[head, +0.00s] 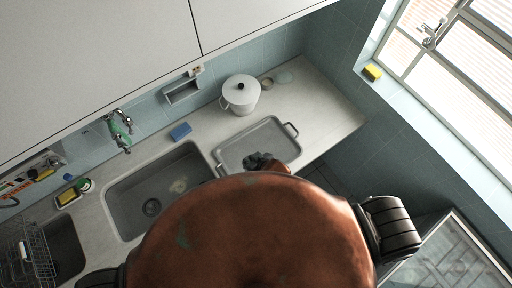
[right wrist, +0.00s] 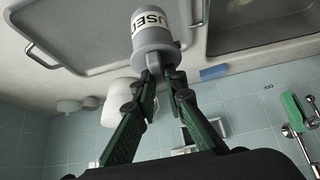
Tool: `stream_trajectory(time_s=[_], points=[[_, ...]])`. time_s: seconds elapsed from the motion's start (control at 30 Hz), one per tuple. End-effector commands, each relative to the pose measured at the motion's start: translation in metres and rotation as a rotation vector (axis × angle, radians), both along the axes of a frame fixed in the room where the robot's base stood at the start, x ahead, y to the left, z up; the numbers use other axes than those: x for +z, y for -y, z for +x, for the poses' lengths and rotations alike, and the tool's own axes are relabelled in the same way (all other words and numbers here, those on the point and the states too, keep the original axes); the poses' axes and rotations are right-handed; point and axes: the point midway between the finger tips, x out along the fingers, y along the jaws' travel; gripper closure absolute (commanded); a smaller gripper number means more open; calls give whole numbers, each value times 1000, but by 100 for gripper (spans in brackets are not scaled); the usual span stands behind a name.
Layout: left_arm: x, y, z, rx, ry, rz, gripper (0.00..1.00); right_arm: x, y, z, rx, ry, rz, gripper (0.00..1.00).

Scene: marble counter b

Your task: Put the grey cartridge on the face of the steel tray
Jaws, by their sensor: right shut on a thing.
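The steel tray (head: 283,152) is a shallow grey rectangle with a handle at each end, lying on the counter right of the sink in the head view. It fills the upper left of the right wrist view (right wrist: 85,45). My right gripper (right wrist: 161,82) is shut on the narrow end of the grey cartridge (right wrist: 155,42), which has a white label with dark letters. The cartridge appears in front of the tray's edge; whether it touches the tray I cannot tell. In the head view my right gripper (head: 262,162) is small and partly hidden by my body. My left gripper is out of sight.
The sink (head: 128,200) is left of the tray. A white lidded pot (head: 240,97) and small dishes (head: 284,77) stand behind it near the wall. A blue sponge (head: 181,131) lies behind the sink. The counter right of the tray is clear.

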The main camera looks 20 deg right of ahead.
Motion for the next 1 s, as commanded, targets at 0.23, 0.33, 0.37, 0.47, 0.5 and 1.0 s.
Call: stream_trajectory(time_s=[0.23, 0.33, 0.37, 0.47, 0.5, 1.0], points=[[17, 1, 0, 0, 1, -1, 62, -23, 23, 58, -2, 3, -6, 100], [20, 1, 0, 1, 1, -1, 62, -41, 29, 74, -3, 1, -5, 100], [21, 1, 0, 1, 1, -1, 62, -47, 31, 79, -3, 1, -5, 100], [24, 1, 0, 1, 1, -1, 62, -63, 36, 92, -3, 3, -4, 100], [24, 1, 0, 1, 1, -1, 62, -68, 38, 96, -3, 4, -4, 100], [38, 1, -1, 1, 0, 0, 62, -114, 43, 110, -4, 2, -3, 100]])
